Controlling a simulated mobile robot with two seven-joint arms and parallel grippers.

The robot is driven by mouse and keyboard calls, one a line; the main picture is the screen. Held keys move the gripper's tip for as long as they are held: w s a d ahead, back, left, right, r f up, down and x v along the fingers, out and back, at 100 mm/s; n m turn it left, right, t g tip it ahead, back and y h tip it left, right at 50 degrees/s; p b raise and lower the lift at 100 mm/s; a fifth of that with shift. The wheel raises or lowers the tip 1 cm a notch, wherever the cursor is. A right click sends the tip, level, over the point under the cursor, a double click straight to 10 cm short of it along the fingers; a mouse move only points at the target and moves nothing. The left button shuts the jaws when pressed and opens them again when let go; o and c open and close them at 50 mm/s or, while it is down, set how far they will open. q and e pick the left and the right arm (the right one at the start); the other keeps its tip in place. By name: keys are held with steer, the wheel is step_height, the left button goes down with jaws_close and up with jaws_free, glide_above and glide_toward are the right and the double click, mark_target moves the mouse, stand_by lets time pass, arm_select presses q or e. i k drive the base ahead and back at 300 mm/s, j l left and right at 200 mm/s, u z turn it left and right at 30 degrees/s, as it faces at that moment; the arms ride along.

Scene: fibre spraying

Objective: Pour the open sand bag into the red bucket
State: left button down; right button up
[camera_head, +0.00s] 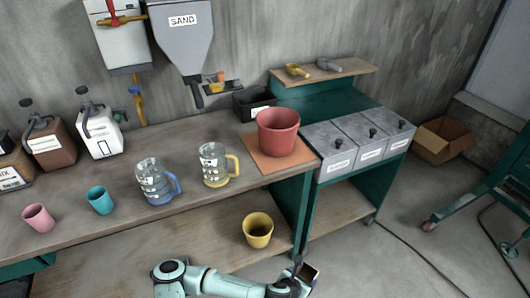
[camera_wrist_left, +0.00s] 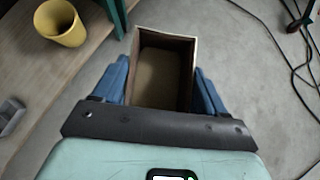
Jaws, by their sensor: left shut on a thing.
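The red bucket (camera_head: 278,132) stands upright on an orange mat at the right end of the workbench. My left gripper (camera_head: 299,282) is low in front of the bench, below and apart from the bucket. In the left wrist view its blue fingers (camera_wrist_left: 162,90) are shut on the two sides of the open sand bag (camera_wrist_left: 188,36). The bag is box-shaped with a pale rim, and its brown inside shows through the open top. In the head view only a small part of the bag (camera_head: 312,272) shows at the bottom edge. My right gripper is not in view.
A yellow bucket (camera_head: 258,230) stands on the lower shelf; it also shows in the left wrist view (camera_wrist_left: 60,22). Two jugs (camera_head: 215,165) and pink and teal cups stand on the bench (camera_head: 110,235). Grey lidded bins (camera_head: 358,140) stand right of the bucket. The floor at lower right is mostly clear.

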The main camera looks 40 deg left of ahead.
mark_target(277, 127)
steer(key=i+l+u, duration=0.25)
steer(key=u, duration=0.15)
steer(key=i+l+u, duration=0.2)
steer(key=u, duration=0.15)
steer(key=i+l+u, duration=0.15)
steer(key=l+u, duration=0.25)
steer(key=i+l+u, duration=0.1)
steer(key=l+u, duration=0.3)
steer(key=l, duration=0.1)
